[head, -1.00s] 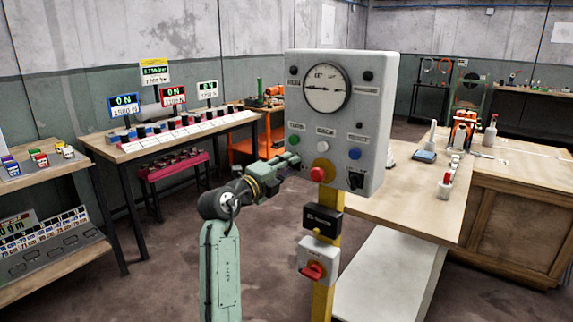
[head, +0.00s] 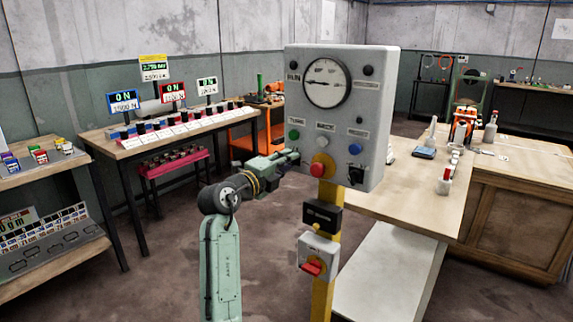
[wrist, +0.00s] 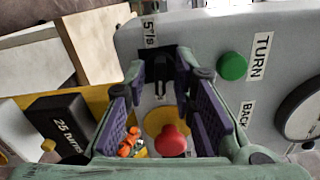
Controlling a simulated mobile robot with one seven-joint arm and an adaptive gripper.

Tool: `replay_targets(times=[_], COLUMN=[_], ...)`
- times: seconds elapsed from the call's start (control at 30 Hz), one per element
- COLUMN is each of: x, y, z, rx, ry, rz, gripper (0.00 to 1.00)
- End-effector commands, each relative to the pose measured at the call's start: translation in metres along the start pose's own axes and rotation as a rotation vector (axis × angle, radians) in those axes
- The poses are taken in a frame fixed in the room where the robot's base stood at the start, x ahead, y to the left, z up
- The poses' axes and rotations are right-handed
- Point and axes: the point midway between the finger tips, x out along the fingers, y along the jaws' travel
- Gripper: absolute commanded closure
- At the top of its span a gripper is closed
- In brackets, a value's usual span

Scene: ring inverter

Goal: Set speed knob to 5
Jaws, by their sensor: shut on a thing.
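The grey control panel (head: 376,120) stands on a yellow post, with a round dial gauge (head: 326,82) at its top. My gripper (head: 293,156) is at the panel's lower left, below the green button (head: 294,135). In the wrist view my gripper (wrist: 159,76) is shut on a small black knob (wrist: 157,62) between its fingertips. A partly visible label (wrist: 149,31) beside it reads something like "5/s". The knob is hidden by the gripper in the head view, and its pointer setting cannot be read.
A red mushroom button (head: 318,169) on a yellow base sits close right of my gripper. A black switch (head: 355,174) is at the panel's lower right. A black box (head: 322,217) and a red-handled switch (head: 312,267) are on the post below. A wooden bench (head: 410,190) stands behind.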

Motion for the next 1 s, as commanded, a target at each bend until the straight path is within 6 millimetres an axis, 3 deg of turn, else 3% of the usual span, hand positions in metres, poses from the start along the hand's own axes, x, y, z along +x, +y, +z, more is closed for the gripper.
replay_targets(times=[0.27, 1.0], x=[-0.0006, -0.0003], y=[0.0031, 0.0009], z=[-0.0002, 0.0000], rx=[-0.158, -0.856], ry=[-0.001, 0.000], rz=[-0.002, -0.001], gripper=[1.00, 1.00])
